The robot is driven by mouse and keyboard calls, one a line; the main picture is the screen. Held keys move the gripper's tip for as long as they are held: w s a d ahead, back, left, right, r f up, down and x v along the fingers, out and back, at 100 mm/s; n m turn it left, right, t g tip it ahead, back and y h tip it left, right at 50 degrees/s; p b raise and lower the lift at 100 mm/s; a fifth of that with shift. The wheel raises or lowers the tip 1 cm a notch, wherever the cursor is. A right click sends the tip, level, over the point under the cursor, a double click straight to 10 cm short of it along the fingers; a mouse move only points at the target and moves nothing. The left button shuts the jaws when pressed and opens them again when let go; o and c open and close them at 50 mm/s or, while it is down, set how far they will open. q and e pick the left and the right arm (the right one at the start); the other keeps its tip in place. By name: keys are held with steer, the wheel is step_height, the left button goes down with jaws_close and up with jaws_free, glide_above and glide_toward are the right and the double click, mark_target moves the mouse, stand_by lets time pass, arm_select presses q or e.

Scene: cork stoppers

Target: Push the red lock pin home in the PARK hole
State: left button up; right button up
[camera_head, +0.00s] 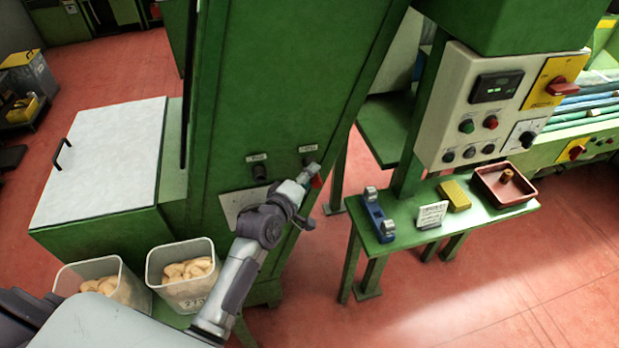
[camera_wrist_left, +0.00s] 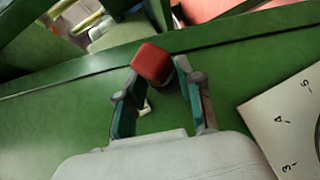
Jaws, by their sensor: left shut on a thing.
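The red lock pin's head (camera_head: 317,181) shows at my left gripper's tips, close to the front of the green machine column. My left gripper (camera_head: 306,178) is shut on it. In the left wrist view, the red square-edged head (camera_wrist_left: 153,62) sits at the fingertips of the gripper (camera_wrist_left: 158,82), with a dark round part just behind it. Two dark sockets stand on the column, a left one (camera_head: 260,173) and a right one (camera_head: 308,161), each under a small label too small to read surely. The pin is beside the right socket; its shank and depth are hidden. My right gripper is not in view.
A white dial plate (camera_wrist_left: 290,120) is on the column beside the gripper. A green side table (camera_head: 400,228) at right holds a blue tool (camera_head: 378,218), a small sign, a yellow block (camera_head: 455,195) and a red tray (camera_head: 505,198). Two bins (camera_head: 185,258) of corks stand at lower left.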

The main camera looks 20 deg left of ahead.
arm_select(q)
steer(key=shift+w+a, duration=0.4)
steer(key=shift+w, duration=0.15)
stand_by(0.4)
steer(key=o, duration=1.2)
steer(key=shift+s, duration=0.1)
steer(key=v, duration=1.2)
